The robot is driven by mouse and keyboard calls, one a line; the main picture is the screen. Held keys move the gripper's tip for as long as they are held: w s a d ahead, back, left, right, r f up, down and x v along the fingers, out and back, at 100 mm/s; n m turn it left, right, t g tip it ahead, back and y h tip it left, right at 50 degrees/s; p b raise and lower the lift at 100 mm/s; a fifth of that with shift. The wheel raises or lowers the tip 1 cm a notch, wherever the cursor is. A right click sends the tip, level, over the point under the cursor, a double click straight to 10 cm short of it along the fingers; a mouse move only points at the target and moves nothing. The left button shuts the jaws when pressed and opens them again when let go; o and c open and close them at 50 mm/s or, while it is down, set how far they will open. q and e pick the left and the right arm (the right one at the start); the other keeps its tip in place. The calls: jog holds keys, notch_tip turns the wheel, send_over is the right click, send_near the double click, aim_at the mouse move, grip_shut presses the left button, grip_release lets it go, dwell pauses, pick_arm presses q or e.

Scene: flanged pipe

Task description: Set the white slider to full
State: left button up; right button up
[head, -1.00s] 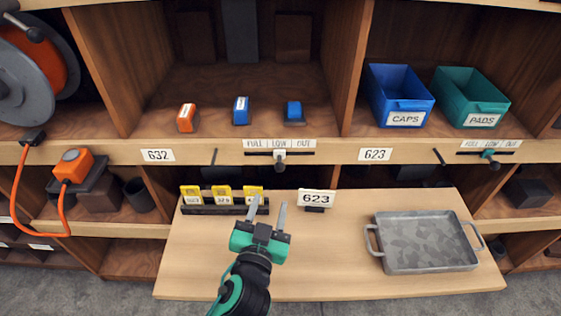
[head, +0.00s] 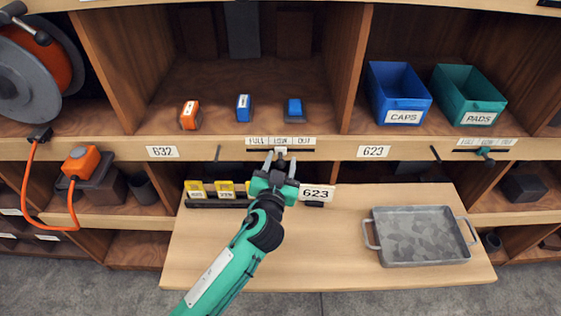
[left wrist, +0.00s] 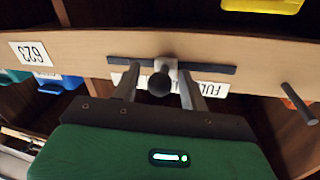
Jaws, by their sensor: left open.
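The white slider (head: 281,151) sits on a dark horizontal slot in the shelf's front edge, at the middle, under LOW on the FULL / LOW / OUT label (head: 259,141). FULL is at the left end in the head view. My left gripper (head: 280,162) is open, reaching up to the slider from below. In the left wrist view, which is upside down, the white slider (left wrist: 166,67) and its black round knob (left wrist: 159,85) lie between the two fingers of the left gripper (left wrist: 160,78). I cannot tell whether a finger touches it. My right gripper is not in view.
A second slider, teal (head: 485,153), is at the right. Thin dark pegs (head: 435,153) stick out from the shelf edge. Below are a 623 sign (head: 317,193), yellow cards (head: 196,189) and a grey metal tray (head: 420,236) on the wooden board (head: 330,265).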

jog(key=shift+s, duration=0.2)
pick_arm(q)
grip_shut()
jog(key=shift+a, duration=0.2)
jog(key=a, duration=0.5)
jog(key=shift+a, duration=0.6)
jog(key=shift+d, duration=0.1)
grip_release()
jog(key=shift+a, duration=0.2)
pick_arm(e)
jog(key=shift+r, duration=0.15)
pick_arm(q)
jog(key=shift+d, duration=0.1)
